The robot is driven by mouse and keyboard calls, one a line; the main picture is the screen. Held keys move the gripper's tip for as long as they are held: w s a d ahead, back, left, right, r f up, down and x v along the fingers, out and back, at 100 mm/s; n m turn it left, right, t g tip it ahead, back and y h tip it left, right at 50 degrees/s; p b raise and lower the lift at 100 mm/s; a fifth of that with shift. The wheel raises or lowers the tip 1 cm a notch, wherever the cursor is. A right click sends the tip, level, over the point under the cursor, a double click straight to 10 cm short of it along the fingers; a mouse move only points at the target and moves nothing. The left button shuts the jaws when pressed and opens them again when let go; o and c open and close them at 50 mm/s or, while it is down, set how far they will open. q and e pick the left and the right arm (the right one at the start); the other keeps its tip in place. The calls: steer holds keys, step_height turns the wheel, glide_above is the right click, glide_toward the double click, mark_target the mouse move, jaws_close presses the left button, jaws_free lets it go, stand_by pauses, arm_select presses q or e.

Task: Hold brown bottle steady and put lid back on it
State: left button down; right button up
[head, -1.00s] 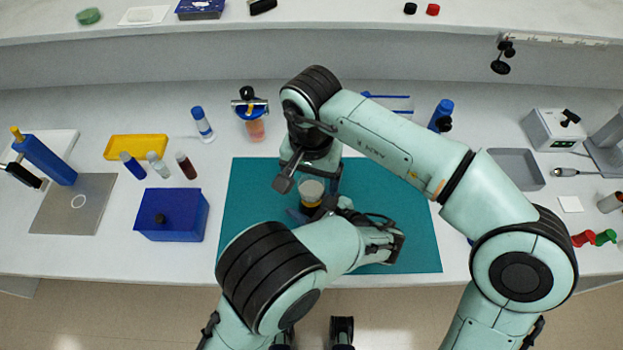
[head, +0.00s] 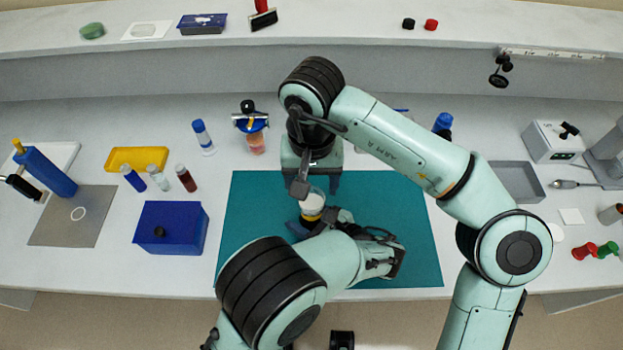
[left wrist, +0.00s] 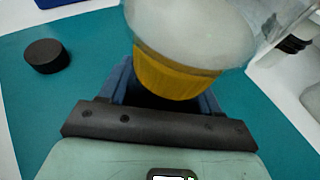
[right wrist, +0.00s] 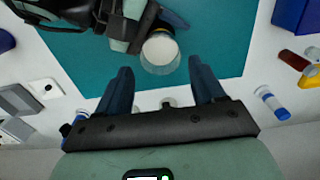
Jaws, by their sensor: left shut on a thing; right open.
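The bottle (head: 312,207) stands over the teal mat (head: 260,200), with a whitish top and an amber-yellow band below it. It also shows in the left wrist view (left wrist: 185,60) and the right wrist view (right wrist: 160,52). My left gripper (head: 306,226) is shut on it, with a blue finger on each side in the left wrist view. A round black lid (left wrist: 46,56) lies on the mat, apart from the bottle; I cannot make it out in the head view. My right gripper (head: 312,182) is open and empty, just behind and above the bottle.
A blue box (head: 172,228) stands left of the mat, with several small vials (head: 158,178) and a yellow tray (head: 136,159) behind it. A grey tray (head: 516,181) lies to the right. Both my arms cross above the mat. Its left part is clear.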

mark_target(311, 198)
stand_by(0.3)
steer(key=shift+f, duration=4)
steer(key=c, duration=0.9)
steer(key=shift+m, duration=1.7)
steer(key=o, duration=1.2)
steer(key=shift+r, duration=2.25)
